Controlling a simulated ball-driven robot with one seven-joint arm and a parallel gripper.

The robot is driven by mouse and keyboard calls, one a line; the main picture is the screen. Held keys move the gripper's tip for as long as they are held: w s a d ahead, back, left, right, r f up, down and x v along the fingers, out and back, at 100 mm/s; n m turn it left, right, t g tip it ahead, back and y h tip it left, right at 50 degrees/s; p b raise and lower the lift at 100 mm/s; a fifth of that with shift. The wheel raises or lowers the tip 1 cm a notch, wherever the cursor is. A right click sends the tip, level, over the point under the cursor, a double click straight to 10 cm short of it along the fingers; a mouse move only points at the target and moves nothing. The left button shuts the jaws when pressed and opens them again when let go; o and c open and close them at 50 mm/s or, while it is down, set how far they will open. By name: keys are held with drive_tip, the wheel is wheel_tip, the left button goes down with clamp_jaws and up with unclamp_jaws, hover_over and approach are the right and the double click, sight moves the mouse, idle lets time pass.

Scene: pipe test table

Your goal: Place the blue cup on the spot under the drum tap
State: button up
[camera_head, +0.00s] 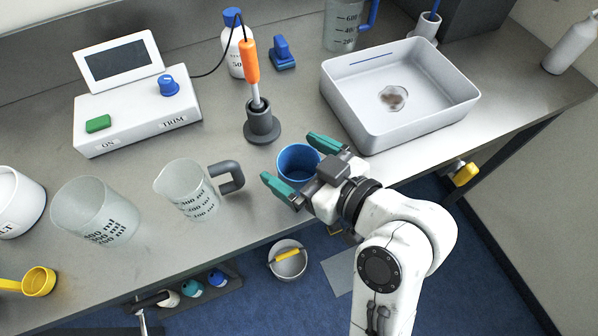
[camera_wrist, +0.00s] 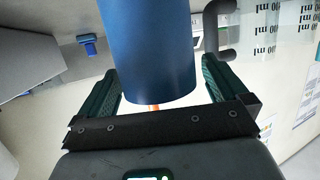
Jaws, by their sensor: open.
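The blue cup (camera_head: 297,158) is near the table's front edge, with its open top facing up in the head view. My gripper (camera_head: 288,157) is open, with one green finger on each side of the cup. In the wrist view the cup (camera_wrist: 150,50) fills the space between the open fingers, with a visible gap on the right finger's side. Part of the cup is hidden by my gripper in the head view. A yellow tap-like part (camera_head: 465,174) shows at the table's right front edge. I cannot make out a drum or a marked spot.
A clear measuring jug (camera_head: 192,190) with a grey handle stands close left of the cup. A grey stand (camera_head: 262,127) with an orange-handled probe is behind it. A white tray (camera_head: 455,105) lies to the right. A bucket (camera_head: 287,268) is below the table edge.

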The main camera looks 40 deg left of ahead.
drive_tip(key=shift+c, duration=0.4)
drive_tip(key=c, duration=1.3)
drive_tip(key=shift+r, duration=0.15)
